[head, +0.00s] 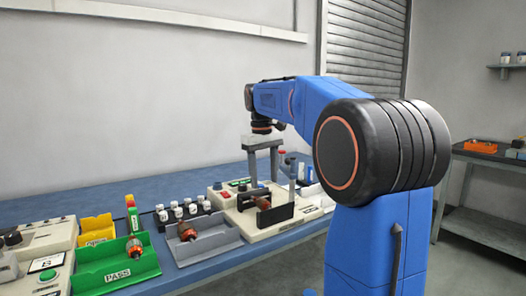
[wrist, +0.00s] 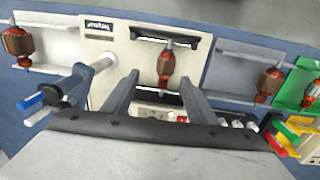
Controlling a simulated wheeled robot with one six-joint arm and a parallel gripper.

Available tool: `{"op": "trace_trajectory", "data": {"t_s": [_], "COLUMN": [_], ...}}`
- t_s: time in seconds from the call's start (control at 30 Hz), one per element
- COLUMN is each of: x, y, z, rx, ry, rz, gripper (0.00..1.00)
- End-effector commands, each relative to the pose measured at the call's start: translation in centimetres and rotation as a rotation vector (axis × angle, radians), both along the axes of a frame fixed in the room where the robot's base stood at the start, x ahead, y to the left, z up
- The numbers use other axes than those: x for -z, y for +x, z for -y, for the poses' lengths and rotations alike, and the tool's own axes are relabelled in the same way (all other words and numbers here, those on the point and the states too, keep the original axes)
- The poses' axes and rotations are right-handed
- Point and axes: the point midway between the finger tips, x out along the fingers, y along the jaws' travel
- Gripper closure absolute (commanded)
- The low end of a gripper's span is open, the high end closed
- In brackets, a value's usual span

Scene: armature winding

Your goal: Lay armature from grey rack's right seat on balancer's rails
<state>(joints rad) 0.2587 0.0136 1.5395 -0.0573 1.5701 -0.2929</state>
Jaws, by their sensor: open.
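My gripper (head: 262,148) is above the beige balancer (head: 228,215) in the head view. In the wrist view its two grey fingers (wrist: 160,98) are apart, with nothing clamped between them. A red-brown armature (wrist: 166,66) shows beyond and between the fingers, its shaft apparently lying across the balancer's two dark rails (wrist: 150,34). In the head view this armature (head: 253,196) is partly hidden behind the front rail.
A grey tray (head: 212,247) holds another armature (head: 187,230). A green PASS tray (head: 95,270) holds one too (head: 134,247). A yellow bin (head: 97,228) and white bottles (head: 180,212) stand nearby.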

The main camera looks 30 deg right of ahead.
Motion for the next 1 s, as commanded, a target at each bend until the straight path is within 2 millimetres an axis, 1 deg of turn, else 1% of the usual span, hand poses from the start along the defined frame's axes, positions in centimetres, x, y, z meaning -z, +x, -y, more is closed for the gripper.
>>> {"op": "trace_trajectory", "data": {"t_s": [0.03, 0.1, 0.3, 0.4, 0.5, 0.7, 1.0], "x": [-1.0, -2.4, -6.1, -7.6, -8.6, -9.5, -9.5], "y": [0.0, 0.1, 0.1, 0.1, 0.0, 0.0, 0.0], "z": [-0.1, -0.1, -0.4, -0.5, -0.5, -0.6, -0.6], "rx": [0.000, 0.000, 0.000, 0.000, 0.000, 0.000, 0.000], "ry": [0.000, 0.000, 0.000, 0.000, 0.000, 0.000, 0.000], "rz": [0.002, 0.002, 0.001, 0.001, 0.001, -0.001, -0.001], "gripper": [0.48, 0.48, 0.48, 0.48, 0.48, 0.48, 0.48]}}
